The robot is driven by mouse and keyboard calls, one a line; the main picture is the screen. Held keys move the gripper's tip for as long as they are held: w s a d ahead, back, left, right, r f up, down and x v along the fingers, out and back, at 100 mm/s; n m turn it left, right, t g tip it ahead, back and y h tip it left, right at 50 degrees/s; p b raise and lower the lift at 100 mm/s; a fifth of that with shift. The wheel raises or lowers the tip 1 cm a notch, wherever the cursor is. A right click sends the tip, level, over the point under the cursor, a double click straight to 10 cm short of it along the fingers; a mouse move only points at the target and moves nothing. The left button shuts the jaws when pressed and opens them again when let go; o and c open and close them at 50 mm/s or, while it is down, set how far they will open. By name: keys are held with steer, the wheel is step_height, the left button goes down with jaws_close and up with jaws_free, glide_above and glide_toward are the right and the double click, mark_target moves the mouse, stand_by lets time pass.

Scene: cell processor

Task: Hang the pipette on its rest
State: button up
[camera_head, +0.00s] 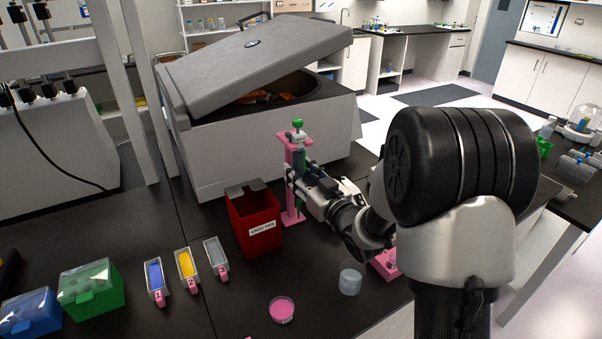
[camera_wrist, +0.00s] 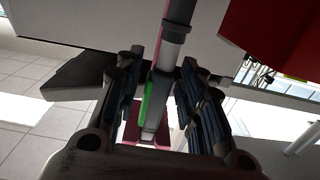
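The pipette (camera_head: 298,125), with a green top, stands upright at the pink rest (camera_head: 291,216) in front of the grey machine. Whether it hangs on the rest or is only held against it, I cannot tell. My gripper (camera_head: 297,177) is at the pipette's middle, reaching in from the right. In the wrist view, the pipette's shaft (camera_wrist: 171,50), grey and white, runs between the two dark fingers of my gripper (camera_wrist: 169,68). The fingertips are very close to the shaft on both sides. Whether they press on it is unclear.
A red tip bin (camera_head: 252,220) stands just left of the rest. The grey machine (camera_head: 255,140), lid partly raised, stands behind. Small racks (camera_head: 186,265), a pink dish (camera_head: 281,309) and a clear cup (camera_head: 350,281) are on the dark bench in front.

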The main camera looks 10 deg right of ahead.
steer(key=shift+o, duration=0.5)
steer(key=shift+s, duration=0.1)
steer(key=v, duration=1.2)
steer(key=s+d+r+m+g+h, duration=0.2)
steer(key=s+d+m+g+h, duration=0.1)
steer(key=s+g+h, duration=0.5)
steer(key=s+a+g+y, duration=0.1)
steer(key=s+a+g, duration=0.1)
steer(key=s, duration=0.8)
steer(key=s+a+f+g+y, duration=0.1)
steer(key=s+a, duration=0.3)
steer(key=s, duration=0.6)
steer(key=shift+m+g, duration=0.4)
steer(key=shift+g, duration=0.2)
